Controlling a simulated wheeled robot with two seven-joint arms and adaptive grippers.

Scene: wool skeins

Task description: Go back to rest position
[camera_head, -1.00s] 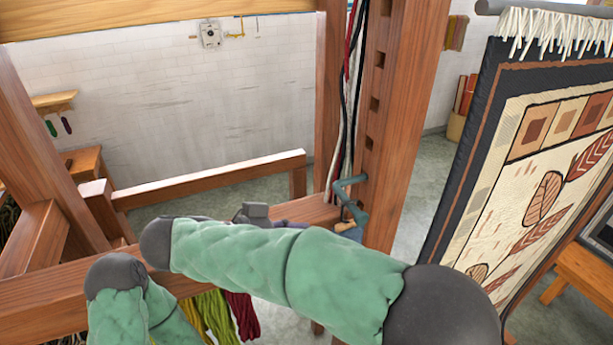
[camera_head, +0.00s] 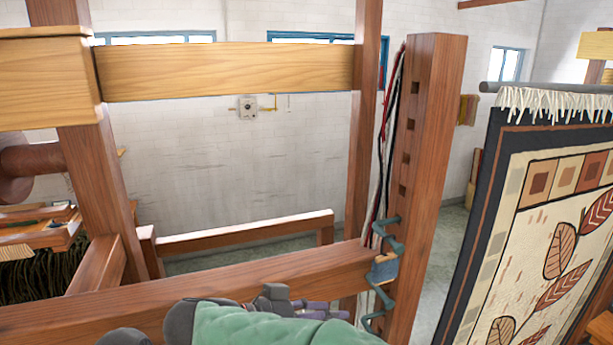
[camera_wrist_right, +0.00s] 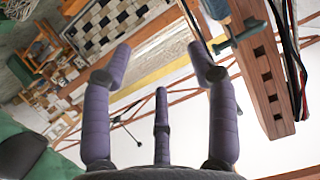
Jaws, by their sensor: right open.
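My right gripper (camera_head: 322,310) shows at the bottom of the head view, just in front of the loom's horizontal beam (camera_head: 230,287). Its purple fingers point right, toward the upright post, and my green-sleeved arm partly hides it. In the right wrist view my right gripper (camera_wrist_right: 160,68) is open, its fingers spread with nothing between them. My left gripper is not in view. No wool skeins on the near beam show in the head view now.
A thick wooden post (camera_head: 425,170) with square holes stands right of the gripper, carrying a teal bracket (camera_head: 385,236). Black, red and white cords (camera_head: 388,140) hang beside it. A patterned rug (camera_head: 550,230) hangs at right. A white wall (camera_head: 230,160) stands behind the loom.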

